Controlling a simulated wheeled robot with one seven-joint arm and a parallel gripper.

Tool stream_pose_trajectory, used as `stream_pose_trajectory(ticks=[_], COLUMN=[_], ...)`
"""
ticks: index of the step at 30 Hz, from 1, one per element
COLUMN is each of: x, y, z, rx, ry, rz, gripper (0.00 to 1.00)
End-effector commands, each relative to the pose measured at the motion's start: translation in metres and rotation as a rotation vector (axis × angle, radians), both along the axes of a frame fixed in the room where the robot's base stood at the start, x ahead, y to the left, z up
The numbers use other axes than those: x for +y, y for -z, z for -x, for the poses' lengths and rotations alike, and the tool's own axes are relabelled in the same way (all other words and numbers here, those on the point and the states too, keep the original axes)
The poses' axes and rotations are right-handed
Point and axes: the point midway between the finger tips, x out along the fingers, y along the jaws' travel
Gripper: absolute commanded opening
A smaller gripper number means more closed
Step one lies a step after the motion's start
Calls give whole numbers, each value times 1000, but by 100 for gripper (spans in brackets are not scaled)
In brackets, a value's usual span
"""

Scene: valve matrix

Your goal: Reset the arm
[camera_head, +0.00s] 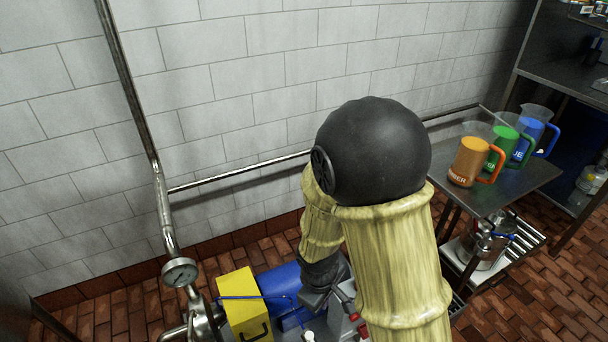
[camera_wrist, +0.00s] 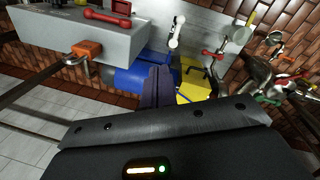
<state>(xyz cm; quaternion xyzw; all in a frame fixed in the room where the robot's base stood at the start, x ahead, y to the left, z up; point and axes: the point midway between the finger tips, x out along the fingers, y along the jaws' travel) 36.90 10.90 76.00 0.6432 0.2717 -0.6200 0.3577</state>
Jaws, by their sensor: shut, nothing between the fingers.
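My gripper shows in the wrist view as dark fingers (camera_wrist: 157,88) close together, with nothing seen between them. Behind the fingertips are a blue cylinder (camera_wrist: 128,79) and a yellow box (camera_wrist: 194,90). In the head view my arm, in a pale yellow ribbed cover with a large black joint, fills the middle. It is bent over and hides part of the equipment below. My gripper's fingertips cannot be made out there.
In the head view a pipe with a gauge (camera_head: 180,272) rises at left. A yellow box (camera_head: 243,305) stands beside a blue cylinder (camera_head: 281,290). At right, a metal table (camera_head: 540,178) holds orange, green and blue jugs. Brick floor shows at lower right.

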Motion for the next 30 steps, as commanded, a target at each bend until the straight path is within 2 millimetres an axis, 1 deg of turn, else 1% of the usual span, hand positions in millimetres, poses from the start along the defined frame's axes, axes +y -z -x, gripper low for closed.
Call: stream_pose_trajectory(ticks=[1, 6, 9, 12, 21, 22, 29, 30], x=[-14, -52, -71, -85, -112, -110, -109, -109], y=[-15, -53, -69, -82, -111, -119, -148, -155], z=[-3, -1, 3, 7, 22, 21, 21, 21], rx=[-23, -80, -105, -129, -186, -181, -180, -180], ry=[100, 410, 552, 664, 922, 914, 906, 906], rz=[-28, -106, -139, -168, -236, -234, -232, -232], gripper=[0, 0, 0, 0, 0, 0, 0, 0])
